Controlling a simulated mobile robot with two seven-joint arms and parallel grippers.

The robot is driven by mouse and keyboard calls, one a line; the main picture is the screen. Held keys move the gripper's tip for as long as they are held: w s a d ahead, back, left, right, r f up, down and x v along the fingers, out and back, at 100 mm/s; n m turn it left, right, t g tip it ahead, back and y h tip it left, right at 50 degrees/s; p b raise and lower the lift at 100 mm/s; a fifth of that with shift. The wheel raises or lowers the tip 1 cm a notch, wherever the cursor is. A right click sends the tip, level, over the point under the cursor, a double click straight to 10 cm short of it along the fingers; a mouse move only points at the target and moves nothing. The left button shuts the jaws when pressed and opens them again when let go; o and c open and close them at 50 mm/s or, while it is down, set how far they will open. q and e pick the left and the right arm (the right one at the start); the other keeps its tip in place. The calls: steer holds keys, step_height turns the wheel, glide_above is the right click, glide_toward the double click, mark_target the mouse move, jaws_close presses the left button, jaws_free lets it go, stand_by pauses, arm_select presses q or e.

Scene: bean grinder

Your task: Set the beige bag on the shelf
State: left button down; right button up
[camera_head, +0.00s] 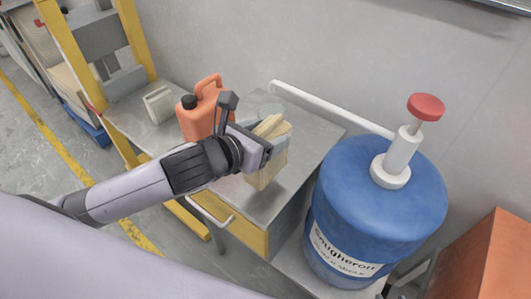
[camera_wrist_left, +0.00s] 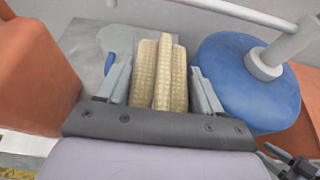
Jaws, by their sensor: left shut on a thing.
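The beige bag (camera_head: 264,176) is between the fingers of my left gripper (camera_head: 268,142), over the grey metal top (camera_head: 312,138) of a cabinet with a yellow front. In the left wrist view the bag (camera_wrist_left: 158,75) looks ribbed and upright, between the two grey fingers of the left gripper (camera_wrist_left: 158,92). The gripper is shut on it. I cannot tell whether the bag's bottom touches the metal top. Which surface is the shelf is not clear. My right gripper is not in clear view.
An orange jerrycan (camera_head: 200,112) and a small pale container (camera_head: 159,104) stand left of the bag. A blue drum (camera_head: 375,205) with a red-topped pump (camera_head: 426,107) stands close on the right. A white pipe (camera_head: 330,106) crosses behind. An orange box (camera_head: 490,262) is at lower right.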

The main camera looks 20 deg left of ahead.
arm_select(q)
steer(key=shift+f+b, duration=0.4)
steer(key=shift+f, duration=2)
steer(key=shift+f, duration=0.1)
steer(key=shift+c, duration=0.8)
jaws_free()
steer(key=shift+f, duration=0.1)
steer(key=shift+s+r, duration=0.1)
steer(key=shift+r, duration=0.1)
steer(key=v, duration=1.1)
steer(key=shift+s+a+p, duration=0.15)
steer(key=shift+s+p, duration=0.2)
